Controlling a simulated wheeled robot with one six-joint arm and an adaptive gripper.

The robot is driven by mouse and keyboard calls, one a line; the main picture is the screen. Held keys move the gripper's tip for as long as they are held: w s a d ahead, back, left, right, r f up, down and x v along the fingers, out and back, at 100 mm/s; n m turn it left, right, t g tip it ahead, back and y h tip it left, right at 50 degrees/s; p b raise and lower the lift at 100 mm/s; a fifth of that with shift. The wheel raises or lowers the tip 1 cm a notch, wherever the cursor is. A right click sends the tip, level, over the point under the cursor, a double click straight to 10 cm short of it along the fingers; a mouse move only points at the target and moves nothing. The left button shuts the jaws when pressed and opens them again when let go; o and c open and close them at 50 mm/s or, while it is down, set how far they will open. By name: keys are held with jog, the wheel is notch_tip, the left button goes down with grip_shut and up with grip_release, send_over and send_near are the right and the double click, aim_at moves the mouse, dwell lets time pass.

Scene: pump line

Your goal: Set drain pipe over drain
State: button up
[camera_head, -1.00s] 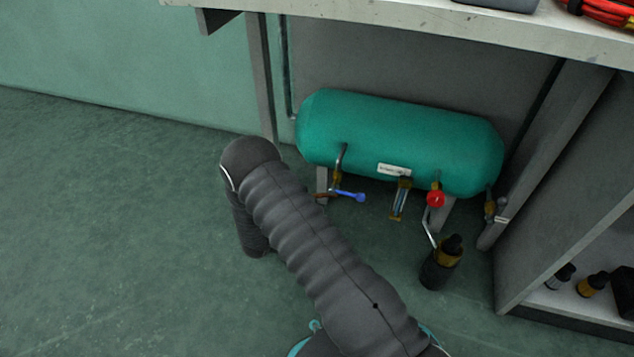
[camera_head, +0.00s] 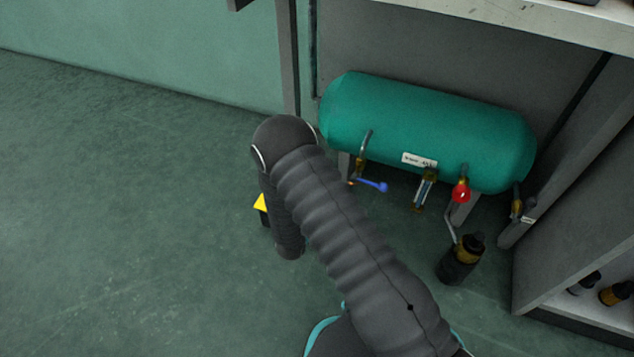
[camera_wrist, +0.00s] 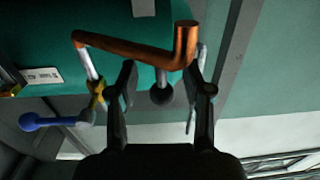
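The copper drain pipe (camera_wrist: 135,50) shows in the wrist view. It runs from a silver stem by a valve, goes right, and ends in a short upturned piece in the picture. My gripper (camera_wrist: 163,75) has its two dark fingers apart, with a gap between them. The pipe crosses just beyond the fingertips; I cannot tell whether they touch it. The valve's blue lever (camera_wrist: 45,122) is at left, and also shows in the head view (camera_head: 372,185). In the head view my arm hides the gripper and most of the pipe. I cannot make out the drain.
The teal tank (camera_head: 425,130) stands under a worktop (camera_head: 520,22), with a red valve knob (camera_head: 461,193) and a dark bottle (camera_head: 460,260) beside it. Grey legs and a shelf unit (camera_head: 570,240) bound the right side.

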jog(key=shift+s+a, duration=0.2)
jog(key=shift+s, duration=0.25)
jog(key=v, duration=1.1)
jog(key=shift+d, duration=0.1)
